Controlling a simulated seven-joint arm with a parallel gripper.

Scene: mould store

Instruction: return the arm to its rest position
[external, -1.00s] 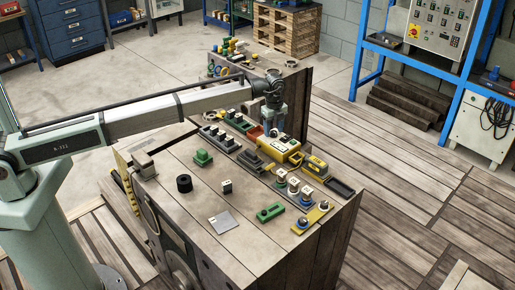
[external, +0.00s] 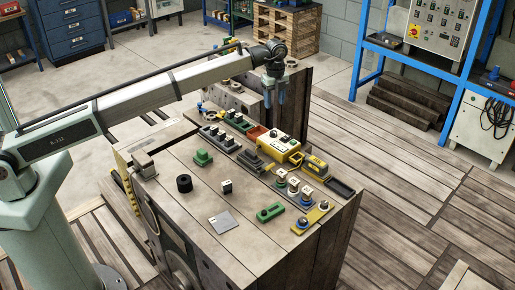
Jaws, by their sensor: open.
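My gripper (external: 275,92) hangs at the end of my raised arm, above the far part of the workbench (external: 185,228). Its two blue-grey fingers point down and are apart, with nothing visible between them. It is clear of the yellow box (external: 283,146) with the pale top, which stands on the bench below and nearer the camera. The rest position itself is not marked in the view.
A blue rack (external: 359,72) stands to the right. The air around my gripper looks free.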

